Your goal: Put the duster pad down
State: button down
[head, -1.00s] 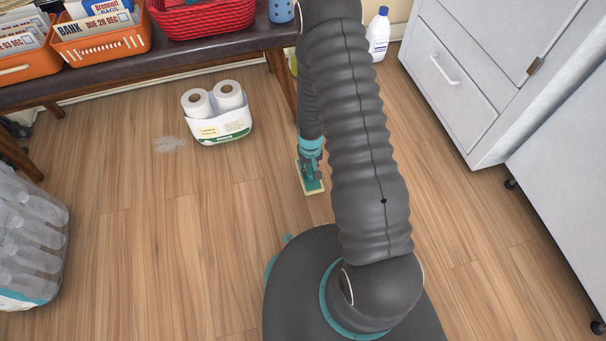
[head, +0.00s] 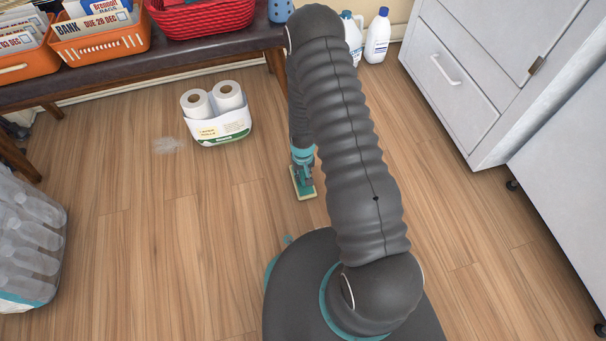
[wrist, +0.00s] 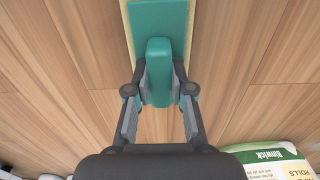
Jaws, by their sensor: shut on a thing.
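The duster pad (wrist: 160,20) is a flat teal and cream pad with a raised teal handle (wrist: 159,72). In the wrist view my gripper (wrist: 159,95) is shut on that handle, one finger on each side. In the head view the pad (head: 305,195) shows low over the wooden floor, just beyond my base, with my gripper (head: 303,172) above it. I cannot tell whether the pad touches the floor. My arm hides part of the area to its right.
A bench (head: 190,60) with baskets is behind. White bottles (head: 377,36) stand by the wall. Bottled water (head: 30,240) is at left, cabinets (head: 470,80) at right.

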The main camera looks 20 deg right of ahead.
jog(key=c, duration=1)
grip_release()
notch_tip(320, 180, up, 12)
jog(key=p, duration=0.2)
notch_tip(320, 180, up, 17)
jog(key=t, duration=0.2)
send_over(303, 174)
jog(key=s+r, duration=0.4)
jog(key=r, duration=0.8)
jog(key=shift+s+r+t, duration=0.6)
jog(key=shift+s+r, duration=1.95)
jog(key=shift+s, duration=0.6)
jog(key=shift+s+r+t, duration=0.6)
jog(key=shift+s+r, duration=2)
jog(key=shift+s, duration=0.6)
jog(key=shift+s+r+t, duration=0.6)
jog(key=shift+s+r, duration=1.95)
jog(key=shift+s, duration=0.6)
